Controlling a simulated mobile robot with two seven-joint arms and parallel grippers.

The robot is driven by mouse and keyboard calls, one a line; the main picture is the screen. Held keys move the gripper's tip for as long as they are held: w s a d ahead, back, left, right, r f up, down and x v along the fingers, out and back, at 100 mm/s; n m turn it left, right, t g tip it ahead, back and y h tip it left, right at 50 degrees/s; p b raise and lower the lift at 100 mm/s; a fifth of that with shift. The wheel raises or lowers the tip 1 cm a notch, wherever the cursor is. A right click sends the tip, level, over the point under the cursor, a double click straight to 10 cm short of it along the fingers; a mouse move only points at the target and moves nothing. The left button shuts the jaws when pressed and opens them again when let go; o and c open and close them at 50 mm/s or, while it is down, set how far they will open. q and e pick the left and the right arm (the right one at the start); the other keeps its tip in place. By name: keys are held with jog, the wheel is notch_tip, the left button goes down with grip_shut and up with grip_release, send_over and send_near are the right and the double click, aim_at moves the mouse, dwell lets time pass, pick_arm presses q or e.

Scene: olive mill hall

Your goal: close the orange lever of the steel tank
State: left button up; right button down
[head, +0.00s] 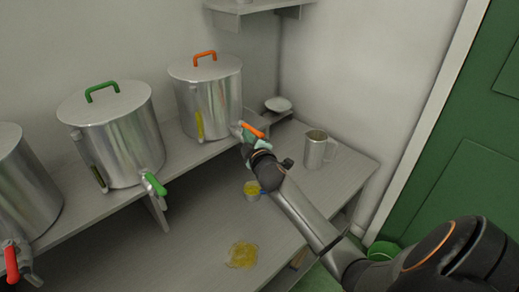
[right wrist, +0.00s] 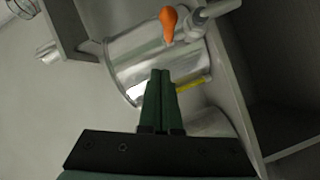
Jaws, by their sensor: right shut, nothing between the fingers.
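The steel tank (head: 208,100) with an orange lid handle stands on the raised shelf, at the right end of the row. Its orange lever (head: 253,131) is on the spout low on its right side, partly behind my gripper. In the right wrist view the orange lever (right wrist: 169,22) is at the top, on the side of the tank (right wrist: 125,60). My right gripper (head: 249,140) is shut and empty, right by the lever in the head view. In the right wrist view its fingers (right wrist: 160,74) point at the tank, apart from the lever in the picture. Contact cannot be told.
A tank with a green lever (head: 155,184) and one with a red lever (head: 11,262) stand to the left. A steel jug (head: 315,150) is right of my gripper. A small cup (head: 251,191) and a yellow spill (head: 242,255) are below. A green bucket (head: 383,250) stands by the door.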

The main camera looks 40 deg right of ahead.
jog(key=s, duration=0.8)
jog(key=shift+s+a+r, duration=0.3)
jog(key=shift+a+r, duration=0.1)
